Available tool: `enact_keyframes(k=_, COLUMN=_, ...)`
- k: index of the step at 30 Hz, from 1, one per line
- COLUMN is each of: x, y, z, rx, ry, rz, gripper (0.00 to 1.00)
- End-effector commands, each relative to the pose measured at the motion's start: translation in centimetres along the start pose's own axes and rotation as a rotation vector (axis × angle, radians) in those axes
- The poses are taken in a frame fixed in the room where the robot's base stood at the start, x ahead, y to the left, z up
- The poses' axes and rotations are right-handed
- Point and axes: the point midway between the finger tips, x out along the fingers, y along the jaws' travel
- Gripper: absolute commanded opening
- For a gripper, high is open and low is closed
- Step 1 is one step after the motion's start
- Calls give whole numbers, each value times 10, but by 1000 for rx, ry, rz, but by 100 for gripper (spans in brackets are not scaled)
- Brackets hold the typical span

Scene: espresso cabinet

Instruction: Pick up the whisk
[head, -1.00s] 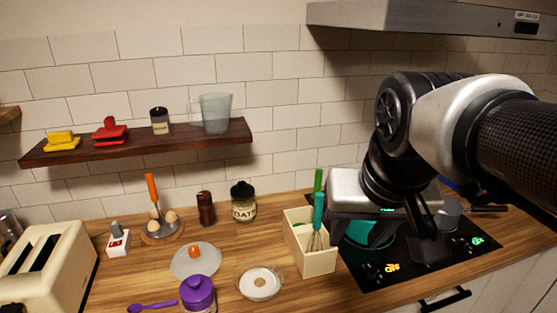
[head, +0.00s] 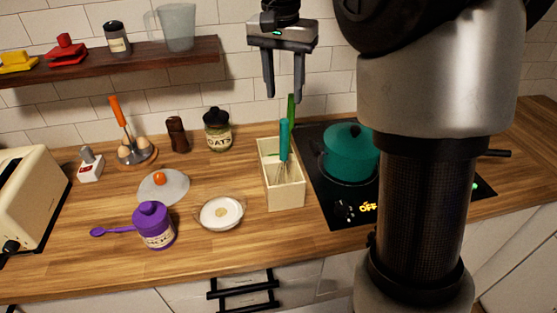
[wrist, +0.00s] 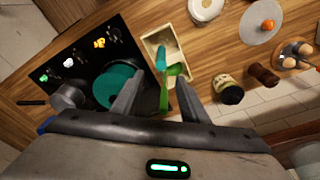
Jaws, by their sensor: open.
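The whisk (head: 284,140) has a teal handle and thin wire loops. It stands handle up in a cream box (head: 287,197) on the wooden counter. A green-handled utensil (head: 291,106) stands behind it in the same box. My gripper (head: 285,98) is open and empty, pointing down above and behind the box, with its fingertips near the height of the green handle's top. In the wrist view, the whisk's teal handle (wrist: 160,57) and the green utensil (wrist: 166,98) show between my two fingers. The whisk's lower wires are partly hidden by the box.
A teal pot (head: 350,155) stands on the black cooktop (head: 318,190) right of the box. A white dish (head: 222,212), a purple jar (head: 153,226) and an oats jar (head: 217,132) stand to the left. The wooden shelf (head: 120,65) is at upper left.

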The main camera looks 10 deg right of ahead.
Motion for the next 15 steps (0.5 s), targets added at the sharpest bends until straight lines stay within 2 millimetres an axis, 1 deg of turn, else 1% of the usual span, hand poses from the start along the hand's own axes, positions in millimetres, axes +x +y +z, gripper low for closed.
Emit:
enact_keyframes(k=1, x=13, y=1, z=1, rx=0, ry=-4, rz=3, gripper=40)
enact_keyframes(k=9, x=71, y=1, z=1, rx=0, ry=-3, rz=3, gripper=40)
enact_keyframes(k=12, x=87, y=1, z=1, rx=0, ry=-2, rz=2, gripper=40)
enact_keyframes(k=15, x=97, y=1, z=1, rx=0, ry=-1, rz=1, gripper=40)
